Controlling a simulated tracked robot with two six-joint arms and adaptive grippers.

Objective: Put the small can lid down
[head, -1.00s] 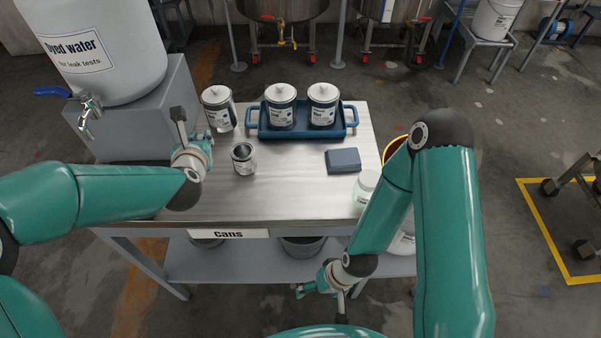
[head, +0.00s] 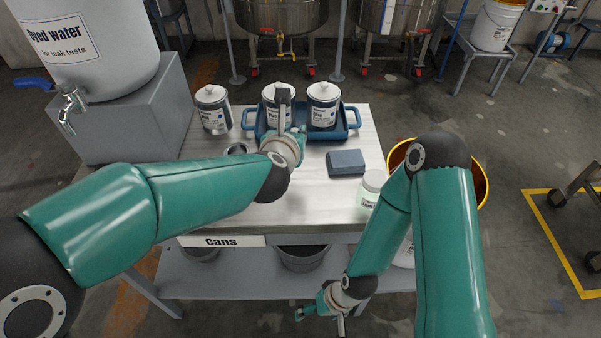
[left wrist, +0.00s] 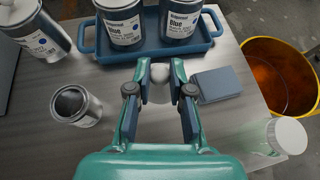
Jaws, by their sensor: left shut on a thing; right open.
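My left gripper (head: 298,132) is over the metal table, in front of the blue tray. It is shut on the small can lid (left wrist: 158,76), of which only a little pale grey shows between the fingertips in the left wrist view. The small can (left wrist: 75,104) stands upright and open on the table, left of the gripper; in the head view it is partly hidden behind my left arm (head: 237,148). My right gripper (head: 322,303) is open and empty, low in front of the table.
The blue tray (head: 354,122) holds two lidded cans (head: 323,104). Another lidded can (head: 213,109) stands left of it. A grey-blue block (head: 345,162) and a pale jar (head: 371,186) are on the right. A yellow-rimmed bucket (head: 482,185) stands beyond. The front table area is bare.

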